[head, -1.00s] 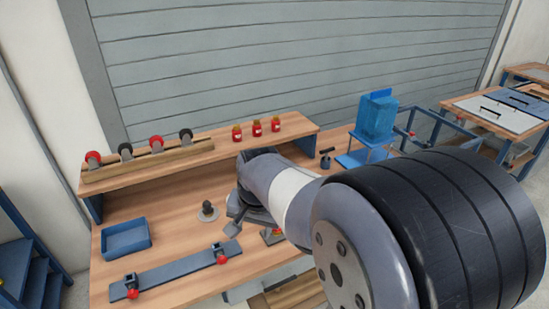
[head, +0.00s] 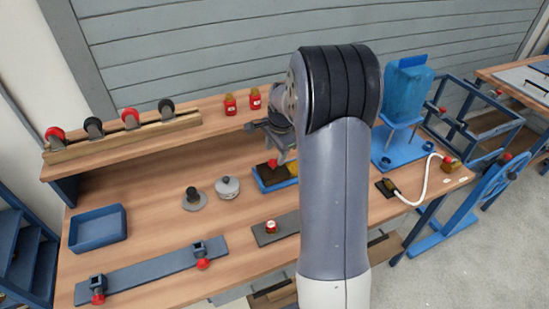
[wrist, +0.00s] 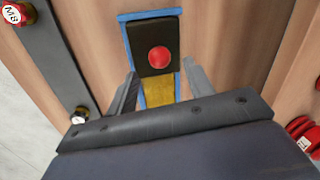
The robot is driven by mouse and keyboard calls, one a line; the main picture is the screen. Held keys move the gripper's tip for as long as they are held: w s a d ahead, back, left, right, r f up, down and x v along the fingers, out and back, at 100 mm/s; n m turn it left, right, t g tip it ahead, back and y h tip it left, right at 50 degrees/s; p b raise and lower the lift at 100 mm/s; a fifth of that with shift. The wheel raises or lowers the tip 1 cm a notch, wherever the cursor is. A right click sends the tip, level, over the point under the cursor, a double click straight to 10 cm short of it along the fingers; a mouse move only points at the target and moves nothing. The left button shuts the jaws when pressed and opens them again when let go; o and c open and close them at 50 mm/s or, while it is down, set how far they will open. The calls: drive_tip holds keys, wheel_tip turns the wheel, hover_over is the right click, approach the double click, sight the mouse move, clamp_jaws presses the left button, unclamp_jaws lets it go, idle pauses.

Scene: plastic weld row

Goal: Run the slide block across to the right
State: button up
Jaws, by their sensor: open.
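The slide block (head: 270,174) is dark with a red knob. It sits at the left end of a blue-edged track (head: 263,188) on the bench, with the yellow strip showing to its right. In the wrist view the block (wrist: 155,46) lies at the top end of the track, with the yellow strip (wrist: 160,92) running down towards my gripper. My gripper (wrist: 160,68) is open and empty, its fingers on either side of the track, just short of the red knob. In the head view my gripper (head: 280,158) is above the track, partly hidden by my arm.
A dark bar (head: 262,234) with a red-capped knob lies in front of the track. A round lidded pot (head: 228,187) and a grey knobbed base (head: 194,199) stand left. A blue stand (head: 392,145) is behind right. A white hose (head: 424,190) lies at right.

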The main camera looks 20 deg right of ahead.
sight(274, 160)
drive_tip(key=shift+w+a+f, duration=0.1)
drive_tip(key=shift+w+f, duration=0.1)
drive_tip(key=shift+f, duration=0.95)
drive_tip(key=shift+w+f, duration=0.2)
drive_tip(key=shift+f, duration=0.9)
clamp_jaws()
